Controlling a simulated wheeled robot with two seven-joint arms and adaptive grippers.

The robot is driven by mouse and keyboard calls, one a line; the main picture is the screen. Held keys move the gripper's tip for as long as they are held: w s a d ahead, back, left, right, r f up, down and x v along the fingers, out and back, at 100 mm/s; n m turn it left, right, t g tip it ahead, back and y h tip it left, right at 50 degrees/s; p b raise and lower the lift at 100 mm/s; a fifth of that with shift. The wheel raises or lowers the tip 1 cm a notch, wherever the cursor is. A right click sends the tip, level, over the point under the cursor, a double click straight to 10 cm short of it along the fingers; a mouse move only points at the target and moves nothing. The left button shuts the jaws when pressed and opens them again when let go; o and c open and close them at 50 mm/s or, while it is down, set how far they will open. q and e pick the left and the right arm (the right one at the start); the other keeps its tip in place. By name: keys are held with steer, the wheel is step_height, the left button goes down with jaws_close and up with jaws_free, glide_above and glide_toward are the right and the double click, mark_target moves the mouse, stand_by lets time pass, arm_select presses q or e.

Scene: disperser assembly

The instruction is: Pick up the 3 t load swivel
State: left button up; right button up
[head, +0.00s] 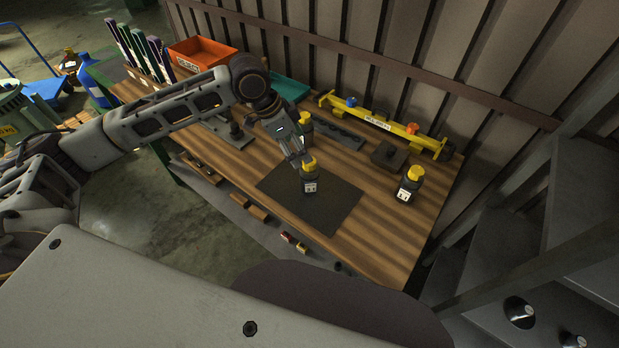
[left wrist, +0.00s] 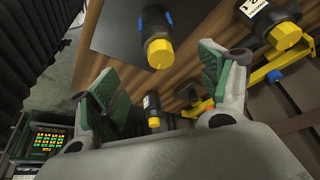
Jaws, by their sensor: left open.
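Several dark, yellow-topped swivel-like bodies stand on the bench; their ratings are too small to read, so I cannot tell which is 3 t. One swivel (head: 310,186) stands on the dark mat, just below my left gripper (head: 297,158). A second swivel (head: 408,187) stands upright at the right. A third swivel (head: 306,121) is behind my gripper, partly hidden by it. In the left wrist view, my gripper (left wrist: 158,75) is open and empty. One swivel (left wrist: 158,42) shows beyond the fingers, another swivel (left wrist: 272,24) at upper right, and a smaller one (left wrist: 152,108) between the fingers.
The dark mat (head: 335,208) lies mid-bench. A yellow beam (head: 380,124) with blue and orange parts lies at the back, near a dark square block (head: 390,154). An orange bin (head: 201,52) and a teal bin (head: 290,88) stand farther left. The bench's front right is clear.

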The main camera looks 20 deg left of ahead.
mark_target(314, 172)
arm_select(q)
steer(key=x, duration=0.8)
steer(key=shift+f, duration=0.2)
steer(key=shift+x, duration=2.6)
steer(key=shift+a, duration=0.25)
jaws_close()
steer(key=shift+r, duration=0.1)
steer(key=shift+r, duration=4.95)
